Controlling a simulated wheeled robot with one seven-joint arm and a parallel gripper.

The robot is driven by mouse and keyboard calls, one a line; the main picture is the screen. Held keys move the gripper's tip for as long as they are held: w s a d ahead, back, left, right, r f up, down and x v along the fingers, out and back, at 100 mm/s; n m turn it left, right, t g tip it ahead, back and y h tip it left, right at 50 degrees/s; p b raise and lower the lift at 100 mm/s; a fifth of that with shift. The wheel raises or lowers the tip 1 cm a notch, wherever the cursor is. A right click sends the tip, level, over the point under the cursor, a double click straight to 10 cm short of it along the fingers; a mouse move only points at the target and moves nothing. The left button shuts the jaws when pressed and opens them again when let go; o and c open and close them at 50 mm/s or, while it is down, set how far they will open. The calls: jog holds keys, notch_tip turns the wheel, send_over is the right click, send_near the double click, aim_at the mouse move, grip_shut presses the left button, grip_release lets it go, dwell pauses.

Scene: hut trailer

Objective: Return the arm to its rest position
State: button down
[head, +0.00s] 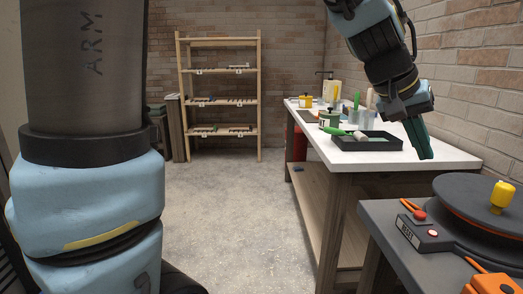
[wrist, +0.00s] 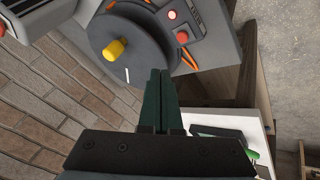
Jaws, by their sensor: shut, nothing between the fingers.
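My gripper (head: 420,140) hangs at the right in the head view, its green fingers pointing down in front of the white-topped table (head: 455,158). In the wrist view the fingers of my gripper (wrist: 160,75) are together with nothing between them. My arm bends down from the top right of the head view, and another part of it fills the left side. In the wrist view the fingertips appear close to the edge of a dark round turntable (wrist: 110,68), but I cannot tell the gap.
A grey bench (head: 385,222) at the lower right carries the turntable with a yellow knob (head: 502,195) and a control box with red buttons (head: 425,234). A black tray (head: 375,145) lies on the white table. A wooden shelf (head: 219,88) stands at the back. The middle floor is clear.

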jog(key=w+a+f+n+t+y+p, duration=0.15)
jog(key=w+a+f, duration=0.3)
jog(key=a, duration=0.55)
jog(key=w+a+f+n+y, duration=0.2)
jog(key=w+a+f+n, duration=0.15)
jog(key=w+a, duration=0.45)
jog(key=s+a+f+n+y, duration=0.1)
jog(key=s+a+f, duration=0.1)
jog(key=a, duration=0.9)
jog(key=s+a+f+n+y+p, duration=0.1)
jog(key=a+f, duration=0.4)
jog(key=a, duration=0.6)
jog(key=shift+s+a+f+n+y, duration=0.15)
jog(key=shift+s+f+n+y, duration=0.15)
jog(key=shift+s+y, duration=0.45)
